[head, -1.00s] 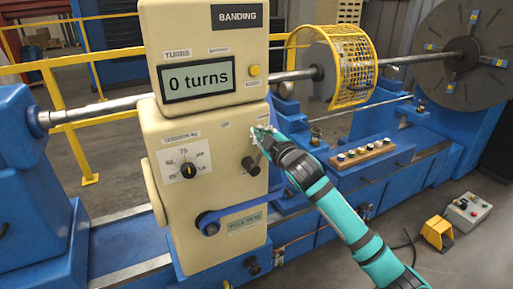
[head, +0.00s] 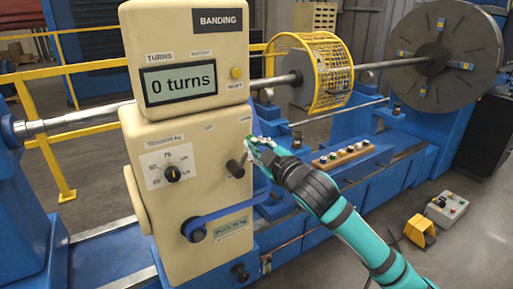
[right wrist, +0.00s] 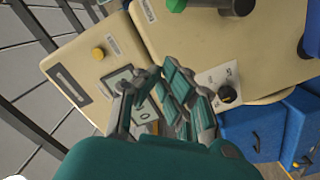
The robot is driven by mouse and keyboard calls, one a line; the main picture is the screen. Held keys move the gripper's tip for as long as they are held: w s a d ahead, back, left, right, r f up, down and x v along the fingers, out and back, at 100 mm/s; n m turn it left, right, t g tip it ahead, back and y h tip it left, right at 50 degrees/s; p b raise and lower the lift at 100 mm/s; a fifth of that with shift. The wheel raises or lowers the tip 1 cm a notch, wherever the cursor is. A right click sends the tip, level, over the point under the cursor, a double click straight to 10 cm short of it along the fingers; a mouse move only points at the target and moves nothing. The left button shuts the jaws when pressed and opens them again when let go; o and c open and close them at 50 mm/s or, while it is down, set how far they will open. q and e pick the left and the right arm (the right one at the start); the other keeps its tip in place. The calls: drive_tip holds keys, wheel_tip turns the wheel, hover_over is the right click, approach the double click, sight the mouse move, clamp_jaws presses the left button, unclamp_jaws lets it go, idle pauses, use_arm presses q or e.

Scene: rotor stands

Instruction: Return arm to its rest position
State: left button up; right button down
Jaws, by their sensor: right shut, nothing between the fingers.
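My right gripper (head: 258,145) is at the right edge of the cream banding console (head: 150,210), just right of and above a black lever (head: 236,168). It is shut and holds nothing. It seems apart from the lever, though the exact gap is hard to judge. In the right wrist view the shut fingers (right wrist: 160,78) cover part of the display, with the console face (right wrist: 195,40) beyond. The head view shows the display (head: 180,85) reading "0 turns". My left gripper is in neither view.
A tension dial (head: 171,174) and a blue handle (head: 220,213) are on the console. A yellow cage (head: 328,72) surrounds part of the shaft at the back. A button strip (head: 343,155) lies on the blue bed. A pedal (head: 419,230) and control box (head: 447,208) stand on the floor.

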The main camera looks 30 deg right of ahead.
drive_tip(key=shift+w+d, duration=0.1)
drive_tip(key=shift+d, duration=0.05)
drive_tip(key=s+d+f+m+g+h+b, duration=0.1)
drive_tip(key=d+f+m+g, duration=0.15)
drive_tip(key=f, duration=1.85)
drive_tip(key=d+f+m+g+h+b, duration=0.15)
drive_tip(key=f+g, duration=0.25)
drive_tip(key=f, duration=1.7)
drive_tip(key=s+a+f+m+g+y, duration=0.1)
drive_tip(key=s+f+g, duration=0.1)
drive_tip(key=s+f, duration=0.7)
drive_tip(key=s+a+f+m+g, duration=0.15)
drive_tip(key=s+f, duration=0.35)
drive_tip(key=f, duration=0.7)
drive_tip(key=s+a+f+g, duration=0.2)
drive_tip(key=s+f, duration=0.4)
drive_tip(key=s, duration=0.6)
drive_tip(key=s+a+f+g+y+b, duration=0.1)
drive_tip(key=s+a+f+g, duration=0.1)
drive_tip(key=s+a+f, duration=0.2)
drive_tip(key=s+a+f+g+b, duration=0.1)
drive_tip(key=s+f, duration=0.8)
drive_tip(key=s, duration=1.1)
drive_tip(key=shift+a+f+m+g, duration=0.15)
drive_tip(key=shift+a+m+g, duration=0.2)
drive_tip(key=shift+a+g, duration=0.7)
